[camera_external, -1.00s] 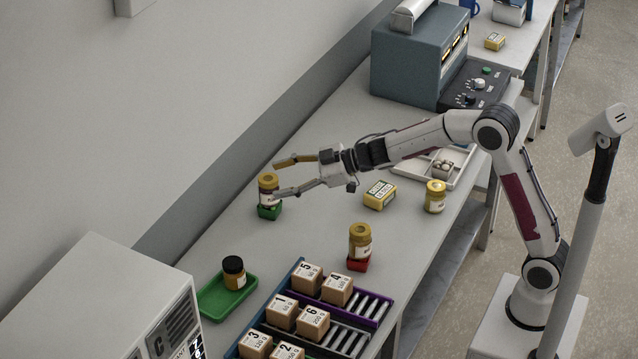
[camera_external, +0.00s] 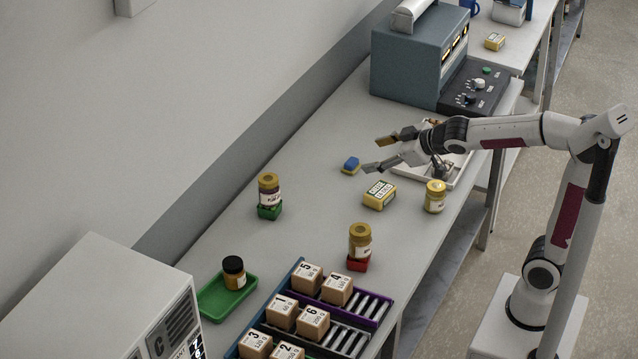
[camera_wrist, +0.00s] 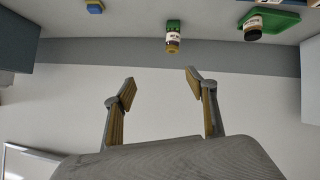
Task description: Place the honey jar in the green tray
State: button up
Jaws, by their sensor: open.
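The green tray (camera_external: 214,308) lies at the front left of the bench; a black-lidded amber jar (camera_external: 234,268) stands upright in it. Both also show at the upper right of the wrist view. A gold-lidded jar (camera_external: 268,188) stands on a small green block (camera_external: 270,212), another (camera_external: 360,238) stands on a red block (camera_external: 357,265), and a yellow-lidded jar (camera_external: 435,198) stands directly on the bench. The labels are too small to tell which is honey. My gripper (camera_external: 380,155) is open and empty above the bench, apart from every jar.
A blue block (camera_external: 351,165) and a yellow box (camera_external: 379,195) lie near my gripper. A white tray (camera_external: 462,172) lies behind it. A rack with several numbered boxes (camera_external: 312,322) stands at the front. A blue-grey machine (camera_external: 405,60) stands at the back.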

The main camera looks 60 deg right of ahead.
jog(key=s+a+f+g, duration=0.1)
jog(key=s+f, duration=0.2)
jog(key=s, duration=0.6)
jog(key=s+a+f+m+g+y, duration=0.1)
jog(key=s+a+f+g, duration=0.1)
jog(key=s, duration=0.7)
jog(key=s+a+f+g, duration=0.1)
jog(key=s+f+g, duration=0.1)
jog(key=s, duration=0.8)
jog(key=shift+a+f+m+y, duration=0.15)
jog(key=shift+f+m+y, duration=0.25)
jog(key=shift+f, duration=0.45)
